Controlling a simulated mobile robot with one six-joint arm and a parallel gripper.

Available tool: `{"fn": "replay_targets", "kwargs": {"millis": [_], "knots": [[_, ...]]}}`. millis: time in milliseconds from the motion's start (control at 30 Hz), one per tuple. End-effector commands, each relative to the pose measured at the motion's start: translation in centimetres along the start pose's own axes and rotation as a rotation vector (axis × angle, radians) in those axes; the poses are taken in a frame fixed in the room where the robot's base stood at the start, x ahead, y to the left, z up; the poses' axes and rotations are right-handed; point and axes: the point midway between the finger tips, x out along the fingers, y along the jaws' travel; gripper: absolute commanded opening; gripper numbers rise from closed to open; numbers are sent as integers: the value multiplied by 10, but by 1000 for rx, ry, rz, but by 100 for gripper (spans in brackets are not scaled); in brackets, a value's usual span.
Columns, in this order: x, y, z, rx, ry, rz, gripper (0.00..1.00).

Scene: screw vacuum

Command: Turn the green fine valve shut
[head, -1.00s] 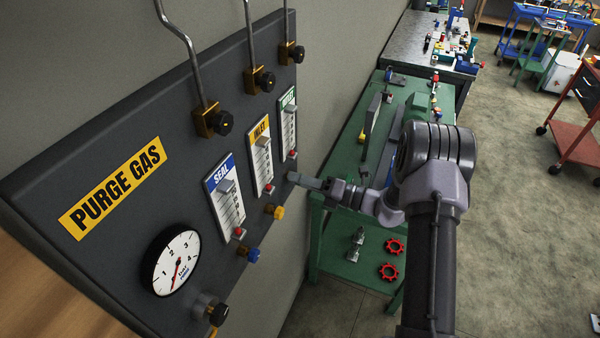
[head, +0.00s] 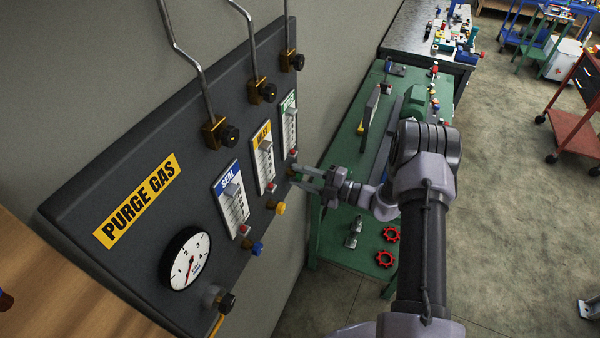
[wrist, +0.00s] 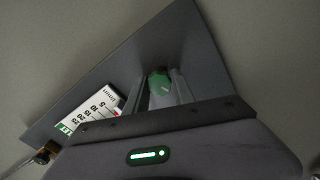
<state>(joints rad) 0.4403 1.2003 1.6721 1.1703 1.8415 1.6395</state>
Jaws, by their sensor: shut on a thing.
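The green fine valve (wrist: 159,83) is a small green knob on the dark panel, between my two fingers in the wrist view. My gripper (head: 297,170) is shut on it at the panel's right end. In the head view my fingers largely hide the knob. It sits below the rightmost flowmeter (head: 289,124), which has a green label and also shows in the wrist view (wrist: 98,107). The knob's turned position cannot be told.
The purge gas panel (head: 135,240) also carries a yellow knob (head: 278,208), a blue knob (head: 257,249), a black knob (head: 227,303) and a gauge (head: 186,258). A green bench (head: 345,145) stands behind my arm, with red handwheels (head: 386,258) on its lower shelf.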

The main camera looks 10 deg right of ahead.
Motion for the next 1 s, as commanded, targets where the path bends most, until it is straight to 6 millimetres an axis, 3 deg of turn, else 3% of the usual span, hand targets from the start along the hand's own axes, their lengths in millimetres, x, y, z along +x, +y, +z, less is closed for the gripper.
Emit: {"fn": "replay_targets", "kwargs": {"millis": [500,1000], "knots": [[0,1,0,340,0,-1,0],[0,1,0,417,0,-1,0]]}}
